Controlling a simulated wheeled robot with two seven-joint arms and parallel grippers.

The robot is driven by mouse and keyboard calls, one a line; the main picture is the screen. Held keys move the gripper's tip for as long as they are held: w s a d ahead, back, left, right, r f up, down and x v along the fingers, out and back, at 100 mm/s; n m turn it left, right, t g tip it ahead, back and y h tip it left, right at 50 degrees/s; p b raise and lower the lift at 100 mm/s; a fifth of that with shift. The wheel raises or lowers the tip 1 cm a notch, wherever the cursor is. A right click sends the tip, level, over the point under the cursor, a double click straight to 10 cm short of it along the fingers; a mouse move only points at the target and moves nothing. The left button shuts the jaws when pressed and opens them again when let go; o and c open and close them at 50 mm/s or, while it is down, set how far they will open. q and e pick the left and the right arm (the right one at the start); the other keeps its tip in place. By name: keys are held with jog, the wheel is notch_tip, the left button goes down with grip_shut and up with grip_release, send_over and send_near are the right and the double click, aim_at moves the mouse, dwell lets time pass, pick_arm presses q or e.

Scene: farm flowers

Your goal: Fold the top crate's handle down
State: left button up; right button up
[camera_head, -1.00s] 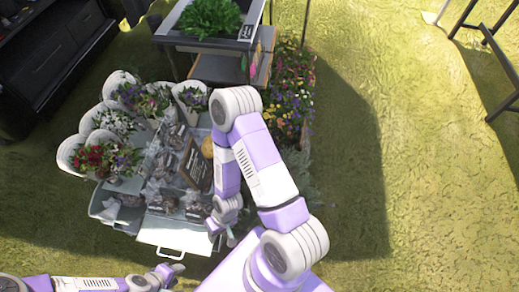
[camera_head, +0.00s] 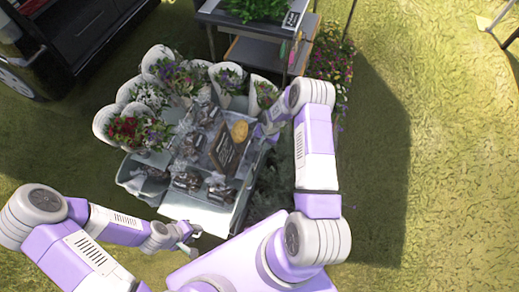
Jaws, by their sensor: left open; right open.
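A pale grey crate stack (camera_head: 197,214) stands in the middle left, with dark wrapped packets inside. Its near side shows as a bright white panel. I cannot clearly make out the handle; the near edge is partly hidden by my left gripper. My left gripper (camera_head: 193,243) is open at the near edge of the white panel, and contact cannot be told. My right gripper (camera_head: 266,132) is open by the stack's far right side, near a round orange item (camera_head: 239,131); its fingertips are small and hard to see.
Several white-wrapped bouquets (camera_head: 130,128) stand along the far and left sides. A dark sign (camera_head: 222,148) leans among the packets. Grass on the right is clear.

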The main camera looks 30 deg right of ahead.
aim_at(260, 151)
jog(key=f, duration=0.2)
jog(key=f+b, duration=0.1)
jog(key=f, duration=0.1)
jog(key=w+a+f+b, duration=0.1)
jog(key=f, duration=0.2)
jog(key=shift+c, duration=0.2)
grip_shut()
